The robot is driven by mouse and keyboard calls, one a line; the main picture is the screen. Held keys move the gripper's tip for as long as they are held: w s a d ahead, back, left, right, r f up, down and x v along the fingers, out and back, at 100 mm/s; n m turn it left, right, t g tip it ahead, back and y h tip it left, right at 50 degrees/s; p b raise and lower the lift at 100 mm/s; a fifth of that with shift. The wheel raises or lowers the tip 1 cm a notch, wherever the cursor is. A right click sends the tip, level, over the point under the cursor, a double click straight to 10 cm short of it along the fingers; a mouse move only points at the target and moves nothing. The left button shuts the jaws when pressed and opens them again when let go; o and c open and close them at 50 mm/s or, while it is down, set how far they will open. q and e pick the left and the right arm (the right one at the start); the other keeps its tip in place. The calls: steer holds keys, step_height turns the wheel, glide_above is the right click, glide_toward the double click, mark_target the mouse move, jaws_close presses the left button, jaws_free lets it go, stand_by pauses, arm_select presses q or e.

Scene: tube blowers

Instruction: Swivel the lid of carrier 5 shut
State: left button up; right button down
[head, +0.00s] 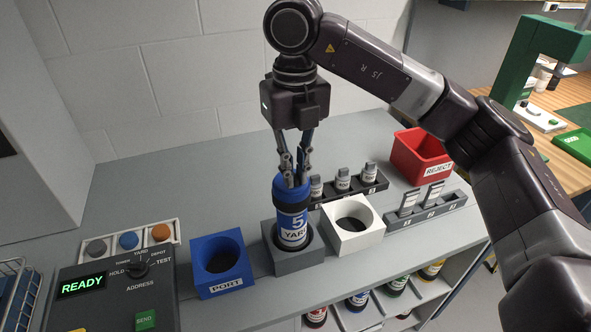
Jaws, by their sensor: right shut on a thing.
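Carrier 5 (292,222) is a blue cylinder with a white band that reads "5 YARD". It stands upright in the grey square holder (296,262) near the front of the counter. My right gripper (291,180) points down over it from above. Its fingers are shut on the top of the carrier, at the lid. My left gripper does not show.
Left of the carrier are an empty blue PORT holder (221,265) and a control box (120,295) reading READY. Right are a white holder (352,238), racks with small grey pieces (425,213), and a red REJECT bin (421,156). Coloured carriers sit on a shelf below.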

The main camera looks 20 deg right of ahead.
steer(key=c, duration=2)
jaws_free()
step_height(320, 180, up, 12)
steer(key=shift+r, duration=0.1)
